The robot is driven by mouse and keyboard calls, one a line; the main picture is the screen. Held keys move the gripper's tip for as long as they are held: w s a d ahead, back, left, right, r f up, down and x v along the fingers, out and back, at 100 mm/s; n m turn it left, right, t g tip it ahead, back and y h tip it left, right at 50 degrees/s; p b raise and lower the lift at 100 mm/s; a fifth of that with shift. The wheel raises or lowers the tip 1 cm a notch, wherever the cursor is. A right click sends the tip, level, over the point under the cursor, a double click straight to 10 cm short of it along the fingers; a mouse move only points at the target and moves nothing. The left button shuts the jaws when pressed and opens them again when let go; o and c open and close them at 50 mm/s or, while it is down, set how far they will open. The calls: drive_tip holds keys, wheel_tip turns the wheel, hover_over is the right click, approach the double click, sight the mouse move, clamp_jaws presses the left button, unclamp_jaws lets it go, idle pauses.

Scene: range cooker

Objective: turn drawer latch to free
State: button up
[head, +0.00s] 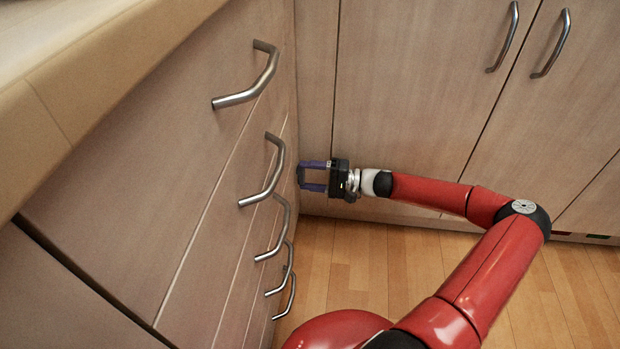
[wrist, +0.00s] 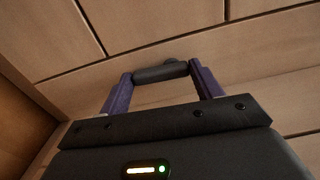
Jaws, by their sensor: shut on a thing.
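The drawer latch shows in the wrist view as a short dark grey bar (wrist: 160,73) with rounded ends on the pale wood drawer front. It lies between the two purple fingertips of my gripper, spanning from one to the other. My gripper (head: 300,176) is shut on it, with the fingers apart by the length of the bar. In the head view my gripper reaches left to the drawer fronts near the corner. The latch is too small and edge-on there to make out. I cannot tell how far it is turned.
Several metal bow handles (head: 265,174) stick out from the drawer fronts to the left of my gripper. Cupboard doors (head: 405,85) with two upright handles stand behind my arm. A worktop edge (head: 75,90) overhangs at upper left. The wooden floor (head: 345,265) is clear below.

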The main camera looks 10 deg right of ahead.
drive_tip(key=shift+n, duration=0.4)
drive_tip(key=o, duration=1)
drive_tip(key=v, duration=0.8)
drive_tip(key=shift+w+p, duration=0.1)
drive_tip(key=shift+p, duration=0.2)
